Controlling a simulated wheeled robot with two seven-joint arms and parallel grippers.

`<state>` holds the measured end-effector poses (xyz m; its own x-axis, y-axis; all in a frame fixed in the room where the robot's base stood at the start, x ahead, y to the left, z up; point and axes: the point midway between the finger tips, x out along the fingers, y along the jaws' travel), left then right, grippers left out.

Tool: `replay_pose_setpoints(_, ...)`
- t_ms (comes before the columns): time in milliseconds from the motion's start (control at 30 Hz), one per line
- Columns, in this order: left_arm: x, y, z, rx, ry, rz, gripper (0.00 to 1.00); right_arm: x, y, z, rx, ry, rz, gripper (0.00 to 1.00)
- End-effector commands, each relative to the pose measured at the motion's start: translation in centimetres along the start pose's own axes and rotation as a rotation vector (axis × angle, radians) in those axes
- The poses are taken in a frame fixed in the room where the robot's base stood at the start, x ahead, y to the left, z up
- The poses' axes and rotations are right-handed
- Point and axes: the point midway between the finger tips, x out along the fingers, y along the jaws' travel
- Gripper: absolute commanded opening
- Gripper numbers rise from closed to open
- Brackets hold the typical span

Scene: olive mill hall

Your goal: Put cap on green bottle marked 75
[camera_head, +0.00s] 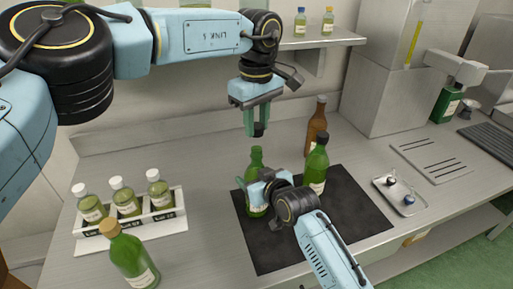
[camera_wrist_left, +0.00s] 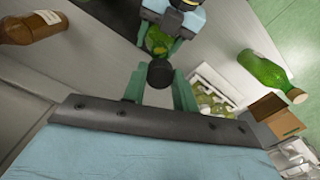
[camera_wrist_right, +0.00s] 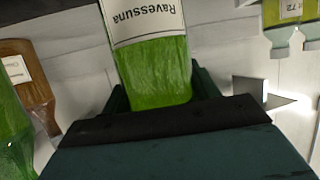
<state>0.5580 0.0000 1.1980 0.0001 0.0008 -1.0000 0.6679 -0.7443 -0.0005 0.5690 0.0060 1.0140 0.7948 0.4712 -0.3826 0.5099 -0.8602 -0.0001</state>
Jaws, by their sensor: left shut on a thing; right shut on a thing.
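My left gripper (camera_head: 257,130) is shut on a small black cap (camera_head: 259,130), which also shows between its green fingers in the left wrist view (camera_wrist_left: 160,73). It holds the cap in the air above an open green bottle (camera_head: 256,160), with a gap between them. My right gripper (camera_head: 256,186) is shut around this bottle, which looks upright on or just over the dark mat (camera_head: 268,250). In the right wrist view the bottle (camera_wrist_right: 150,75) fills the jaws; its label reads "Ravessuna" upside down. I cannot read the number 75.
A dark-capped green bottle (camera_head: 317,163) and a brown bottle (camera_head: 316,125) stand right of the held bottle. At left are a white rack (camera_head: 152,228) with small bottles and a cork-topped green bottle (camera_head: 131,258). A small tray (camera_head: 413,204) lies at right.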

Motion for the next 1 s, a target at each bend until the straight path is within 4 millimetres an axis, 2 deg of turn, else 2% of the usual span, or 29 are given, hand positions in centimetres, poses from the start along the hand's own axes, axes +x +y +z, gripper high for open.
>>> replay_pose_setpoints(100, 2.0, 0.0, 0.1, 0.000, -0.002, -0.002, 0.07, 0.0, 0.0, 0.0, 0.000, -0.001, 0.000, 0.19)
replay_pose_setpoints(200, 3.0, 0.0, 0.1, -0.001, 0.000, 0.000, 0.07, 0.0, 0.0, 0.0, 0.000, -0.001, 0.001, 0.19)
replay_pose_setpoints(700, 3.0, 0.0, 0.1, -0.001, 0.002, 0.001, 0.07, 0.0, 0.0, 0.1, -0.001, -0.001, 0.001, 0.19)
replay_pose_setpoints(1000, 4.5, 0.0, 0.1, 0.000, 0.001, 0.000, 0.07, 0.0, 0.0, 0.1, -0.001, -0.001, 0.001, 0.19)
